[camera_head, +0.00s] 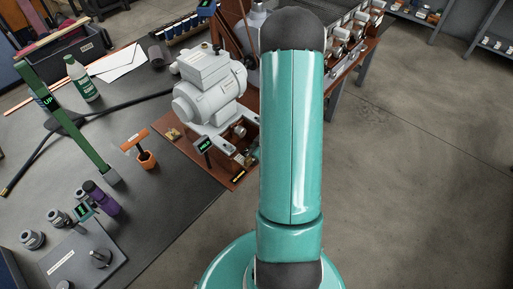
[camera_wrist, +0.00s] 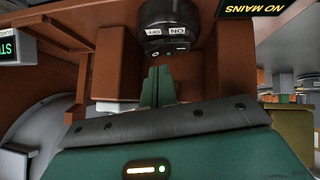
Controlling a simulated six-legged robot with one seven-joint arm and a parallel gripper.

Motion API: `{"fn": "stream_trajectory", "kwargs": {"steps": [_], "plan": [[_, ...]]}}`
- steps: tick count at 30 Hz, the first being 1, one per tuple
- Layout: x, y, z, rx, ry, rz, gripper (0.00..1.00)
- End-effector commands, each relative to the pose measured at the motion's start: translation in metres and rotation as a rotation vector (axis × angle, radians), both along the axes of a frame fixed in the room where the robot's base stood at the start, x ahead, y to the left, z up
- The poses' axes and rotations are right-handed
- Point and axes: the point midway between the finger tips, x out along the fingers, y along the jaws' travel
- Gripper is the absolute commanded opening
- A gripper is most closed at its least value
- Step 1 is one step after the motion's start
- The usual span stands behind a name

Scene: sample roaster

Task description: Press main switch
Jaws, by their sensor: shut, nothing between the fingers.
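The main switch (camera_wrist: 168,49) shows in the wrist view at the top middle, a dark rounded housing with ON and OFF labels and a marked rocker. The lettering appears upside down. My gripper (camera_wrist: 158,70) has its green fingers shut together and empty, with the tips just below the switch in the picture. I cannot tell whether the tips touch it. In the head view my teal arm covers the middle, and neither my gripper nor the switch can be made out.
A NO MAINS display (camera_wrist: 252,10) is beside the switch. In the head view a grey motor machine (camera_head: 212,88) stands on a brown board with a HELD display (camera_head: 204,146). A green post (camera_head: 70,125), a white-capped bottle (camera_head: 82,78) and an orange-handled tool (camera_head: 146,158) are on the dark bench.

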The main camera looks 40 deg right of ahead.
Motion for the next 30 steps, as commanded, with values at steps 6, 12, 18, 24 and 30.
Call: {"fn": "stream_trajectory", "kwargs": {"steps": [6,12,18,24,30], "plan": [[0.000,-0.003,-0.013,0.000,-0.001,0.000,0.00],[0.000,-0.003,-0.014,-0.001,-0.001,0.000,0.00],[0.000,-0.004,-0.014,0.007,-0.001,0.001,0.00],[0.001,-0.007,-0.020,0.078,0.005,0.000,0.00],[0.001,-0.005,-0.020,0.078,0.006,0.002,0.00]]}}
